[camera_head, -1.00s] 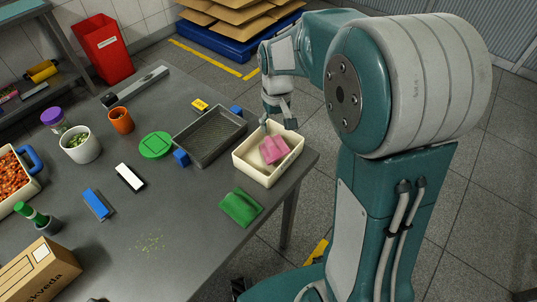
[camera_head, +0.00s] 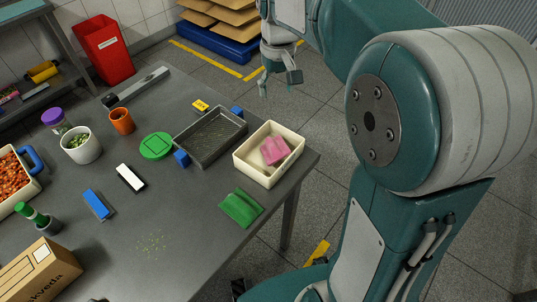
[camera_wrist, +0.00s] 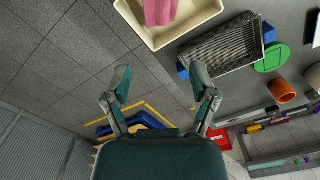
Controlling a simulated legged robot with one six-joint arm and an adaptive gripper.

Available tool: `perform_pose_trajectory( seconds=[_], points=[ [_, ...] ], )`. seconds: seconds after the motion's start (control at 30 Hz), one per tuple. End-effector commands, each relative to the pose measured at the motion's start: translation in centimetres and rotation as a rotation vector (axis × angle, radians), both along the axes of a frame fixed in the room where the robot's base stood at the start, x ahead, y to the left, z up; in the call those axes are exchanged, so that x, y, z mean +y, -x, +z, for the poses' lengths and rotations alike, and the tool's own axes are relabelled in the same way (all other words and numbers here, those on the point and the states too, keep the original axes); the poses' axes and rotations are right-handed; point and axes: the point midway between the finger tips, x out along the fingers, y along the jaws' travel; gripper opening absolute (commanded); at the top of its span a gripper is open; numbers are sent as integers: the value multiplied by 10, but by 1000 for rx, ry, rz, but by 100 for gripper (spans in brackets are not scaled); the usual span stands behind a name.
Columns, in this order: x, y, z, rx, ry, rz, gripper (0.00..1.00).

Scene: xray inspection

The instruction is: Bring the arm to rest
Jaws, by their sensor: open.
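My gripper (camera_head: 276,86) is open and empty in the head view. It is up in the air beyond the table's far right edge, apart from everything on the table. In the wrist view my gripper (camera_wrist: 160,88) shows its two fingers spread with only floor between them. A cream bin (camera_head: 243,163) with a pink cloth (camera_head: 275,150) in it stands at the table's right corner. The bin also shows at the top of the wrist view (camera_wrist: 205,14), with the pink cloth (camera_wrist: 160,10) partly cut off.
On the grey table (camera_head: 195,235) are a grey mesh tray (camera_head: 243,130), a green cloth (camera_head: 240,207), a green round lid (camera_head: 156,145) and an orange cup (camera_head: 122,121). A blue pallet with cardboard (camera_head: 225,45) stands on the floor behind.

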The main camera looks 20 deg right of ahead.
Motion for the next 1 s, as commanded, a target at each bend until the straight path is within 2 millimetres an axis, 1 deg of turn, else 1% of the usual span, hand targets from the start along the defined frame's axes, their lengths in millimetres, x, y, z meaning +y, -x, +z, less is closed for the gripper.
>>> perform_pose_trajectory(
  seconds=[0.27, 0.37, 0.47, 0.53, 0.7, 0.87, 1.0],
  points=[
    [0, 1, 0, -2, 0, 0, 75],
    [0, 10, 6, -23, 0, -5, 75],
    [0, 32, 16, -71, 0, -15, 75],
    [0, 50, 22, -112, -2, -23, 75],
    [0, 94, 29, -211, -5, -44, 75],
    [0, 134, 27, -304, -11, -62, 75],
    [0, 167, 20, -385, -16, -80, 75]
  ],
)
